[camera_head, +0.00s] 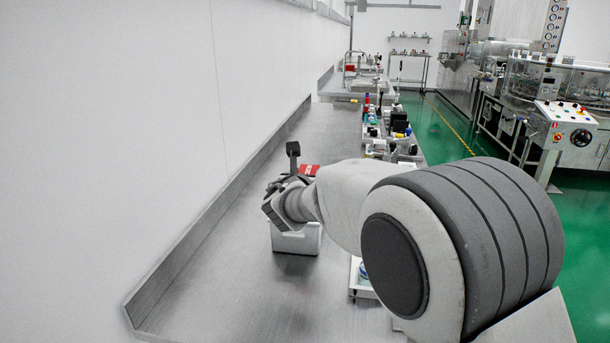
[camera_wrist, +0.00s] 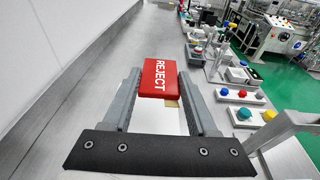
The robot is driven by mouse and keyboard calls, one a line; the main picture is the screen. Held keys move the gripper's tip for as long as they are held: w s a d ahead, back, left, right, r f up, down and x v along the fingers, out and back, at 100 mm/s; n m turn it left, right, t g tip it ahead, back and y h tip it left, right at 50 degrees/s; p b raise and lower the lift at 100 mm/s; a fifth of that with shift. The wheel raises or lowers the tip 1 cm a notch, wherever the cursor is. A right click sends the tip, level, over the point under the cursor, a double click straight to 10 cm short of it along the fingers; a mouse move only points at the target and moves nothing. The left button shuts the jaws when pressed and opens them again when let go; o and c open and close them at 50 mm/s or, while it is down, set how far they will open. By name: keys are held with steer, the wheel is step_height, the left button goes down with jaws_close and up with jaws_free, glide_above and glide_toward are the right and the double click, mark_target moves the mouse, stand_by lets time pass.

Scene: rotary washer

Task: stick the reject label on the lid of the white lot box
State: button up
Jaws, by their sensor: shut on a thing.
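The reject label (camera_wrist: 158,76) is a red block with white REJECT lettering. My gripper (camera_wrist: 159,79) is shut on it, with one finger on each side near the tips. In the head view the label (camera_head: 309,170) shows as a small red patch beside my wrist. The white lot box (camera_head: 296,241) stands on the steel bench below my gripper, its top mostly hidden by my arm. In the wrist view a white surface, apparently the box lid (camera_wrist: 150,118), shows between the fingers with a small tan patch. I cannot tell whether the label touches it.
The steel bench (camera_head: 215,275) is clear to the left and front, with a raised edge along the white wall. Several button boxes and small items (camera_head: 385,135) line its right side. A blue-and-white item (camera_head: 362,270) is partly hidden by my arm.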

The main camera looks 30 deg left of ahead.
steer(key=shift+f+b, duration=3)
steer(key=shift+f, duration=0.9)
steer(key=shift+s+d+r, duration=0.1)
steer(key=shift+s, duration=0.15)
steer(key=shift+f+b, duration=0.4)
steer(key=shift+b, duration=0.35)
steer(key=o, duration=1.4)
steer(key=shift+s, duration=0.1)
